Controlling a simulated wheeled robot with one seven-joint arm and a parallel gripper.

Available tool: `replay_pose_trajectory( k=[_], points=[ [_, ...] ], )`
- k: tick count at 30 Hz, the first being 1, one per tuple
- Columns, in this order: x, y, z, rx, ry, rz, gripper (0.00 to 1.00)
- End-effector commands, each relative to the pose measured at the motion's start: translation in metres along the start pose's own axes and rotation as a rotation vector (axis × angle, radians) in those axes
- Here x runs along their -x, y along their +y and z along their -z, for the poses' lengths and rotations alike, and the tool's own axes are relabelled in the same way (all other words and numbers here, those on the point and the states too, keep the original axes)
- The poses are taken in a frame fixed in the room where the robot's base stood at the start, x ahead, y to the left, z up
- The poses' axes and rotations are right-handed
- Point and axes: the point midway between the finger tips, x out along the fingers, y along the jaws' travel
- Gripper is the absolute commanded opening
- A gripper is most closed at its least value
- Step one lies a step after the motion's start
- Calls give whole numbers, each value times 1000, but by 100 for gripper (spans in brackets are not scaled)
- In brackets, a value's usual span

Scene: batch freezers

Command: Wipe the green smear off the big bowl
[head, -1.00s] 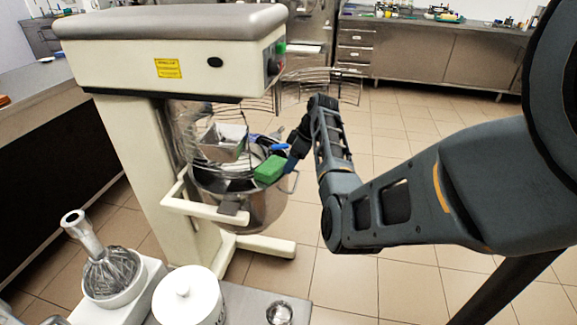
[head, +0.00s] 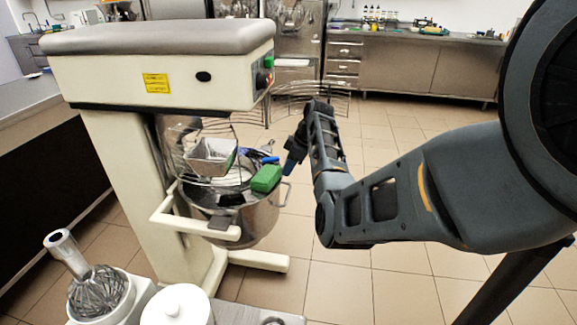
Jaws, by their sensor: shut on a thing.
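The big bowl (head: 262,222) is a steel bowl under the mixer, with a side handle at its right. A bright green block-like patch (head: 265,178) shows at its right rim; I cannot tell whether this is the smear or a separate thing. My gripper (head: 291,161) hangs just right of and above the green patch, with a narrow gap between them in the picture. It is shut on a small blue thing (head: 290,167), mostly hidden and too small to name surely. More blue shapes (head: 262,156) show behind the green patch.
The cream mixer (head: 150,75) stands over the bowl. A wire guard and a metal chute (head: 212,157) cover the bowl's left and top. A whisk (head: 98,290) and a white lidded pot (head: 177,305) are in front. The tiled floor at right is clear.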

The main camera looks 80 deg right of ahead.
Motion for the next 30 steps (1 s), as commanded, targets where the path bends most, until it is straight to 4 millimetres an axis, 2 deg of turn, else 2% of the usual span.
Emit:
replay_pose_trajectory(
  k=[1, 9, 17, 30],
  points=[
    [-1, -7, 10, 13, 6, 8, 0],
    [-5, -29, 18, 18, 6, 12, 0],
    [-7, -37, 20, 18, 5, 13, 0],
    [-10, -64, 30, 18, 5, 13, 0]
  ],
)
